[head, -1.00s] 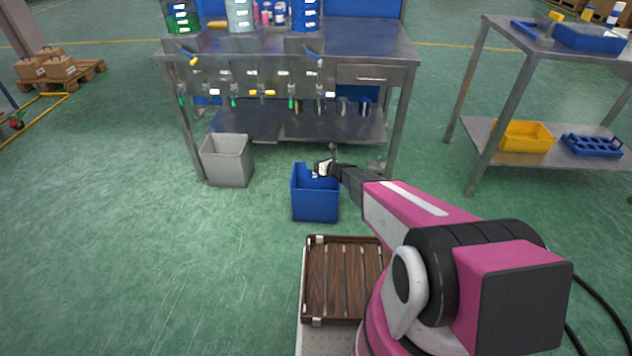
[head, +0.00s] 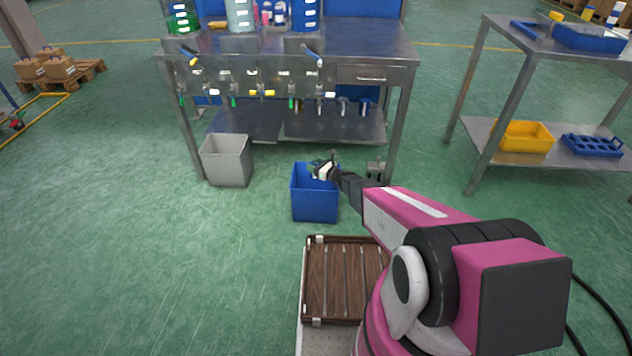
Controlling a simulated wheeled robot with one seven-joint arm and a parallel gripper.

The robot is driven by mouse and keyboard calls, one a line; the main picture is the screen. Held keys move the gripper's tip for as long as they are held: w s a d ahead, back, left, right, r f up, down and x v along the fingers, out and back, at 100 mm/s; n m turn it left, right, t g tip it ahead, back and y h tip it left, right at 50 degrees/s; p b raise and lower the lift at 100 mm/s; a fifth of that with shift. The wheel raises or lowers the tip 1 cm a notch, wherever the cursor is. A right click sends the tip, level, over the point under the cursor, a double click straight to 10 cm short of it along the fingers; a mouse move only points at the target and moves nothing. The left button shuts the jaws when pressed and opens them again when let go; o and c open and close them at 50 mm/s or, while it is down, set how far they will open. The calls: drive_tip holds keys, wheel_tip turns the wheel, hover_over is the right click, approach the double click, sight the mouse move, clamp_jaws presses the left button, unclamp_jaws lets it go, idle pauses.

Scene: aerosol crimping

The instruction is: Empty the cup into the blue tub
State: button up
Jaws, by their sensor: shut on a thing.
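The blue tub (head: 315,205) stands on the green floor in front of the steel workbench. My gripper (head: 318,172) is over the tub's back right part, at about the height of its rim. It is shut on a small whitish thing that I take for the cup (head: 320,171). The cup is tiny in the picture and partly hidden by the gripper. I cannot tell its exact tilt or whether anything is in it. The inside bottom of the tub is hidden by its front wall.
A grey bin (head: 227,160) stands left of the tub. The steel workbench (head: 290,70) with taps and a low shelf rises behind. A slatted wooden platform (head: 342,280) lies in front. A side table (head: 520,80) with a yellow bin (head: 526,137) is at right.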

drive_tip(key=shift+r, duration=0.15)
drive_tip(key=shift+r, duration=2.35)
